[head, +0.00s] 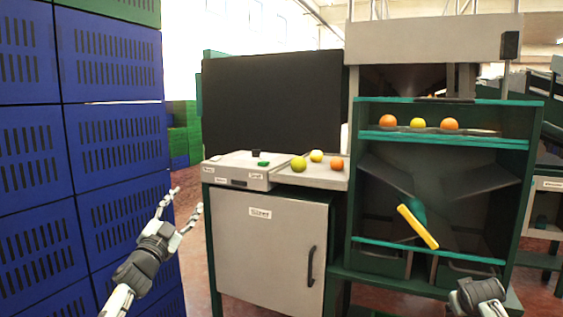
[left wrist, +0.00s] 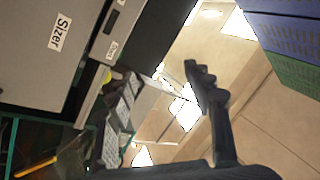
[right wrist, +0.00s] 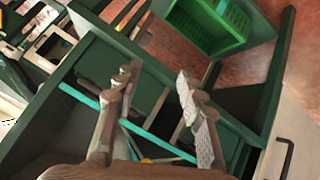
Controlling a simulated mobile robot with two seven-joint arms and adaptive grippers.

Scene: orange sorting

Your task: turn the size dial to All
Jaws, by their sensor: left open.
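The sizer cabinet (head: 270,240) has a pale control panel (head: 240,170) on top. A small black knob (head: 256,153) and a green piece (head: 263,164) sit on the panel; which one is the size dial, and its setting, are too small to tell. Small labels on the panel are unreadable in the head view. My left gripper (head: 188,199) is open and empty, in the air left of the cabinet and lower than the panel. It also shows in the left wrist view (left wrist: 162,80). My right gripper (right wrist: 157,76) has its fingers apart with nothing between them, low at the right.
Blue crates (head: 110,140) stack close at the left. A tray (head: 311,177) beside the panel holds two yellow-green fruits and an orange. A dark board (head: 273,105) stands behind.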

